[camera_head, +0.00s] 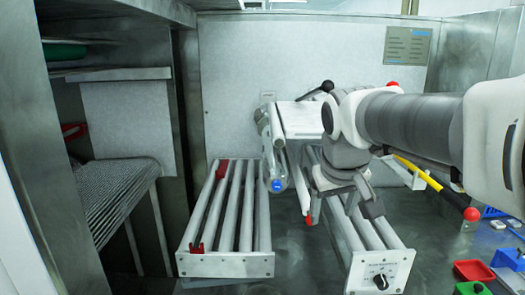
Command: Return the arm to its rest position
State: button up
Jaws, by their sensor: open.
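My arm (412,120) reaches in from the right edge of the head view, grey and white, and bends downward at the wrist. My gripper (345,208) points down over the right-hand rollers. Its two fingers are spread apart and nothing shows between them. The gripper and wrist hide part of the rollers behind them. I cannot tell how high the fingertips are above the rollers.
A left roller rack (233,217) has red stops. The right roller unit (385,243) carries a black knob. Red trays (474,271) and small items lie at right. Metal shelving (118,190) stands at left.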

jog(key=s+f, duration=0.4)
jog(key=s, duration=0.4)
jog(key=s+f+m+y+b, duration=0.1)
jog(key=s+f, duration=0.3)
jog(key=s, duration=0.4)
jog(key=shift+s+d+m+t, duration=0.25)
jog(key=shift+s+m+t, duration=0.05)
jog(key=shift+s, duration=0.05)
jog(key=shift+f, duration=0.1)
dwell(0.9)
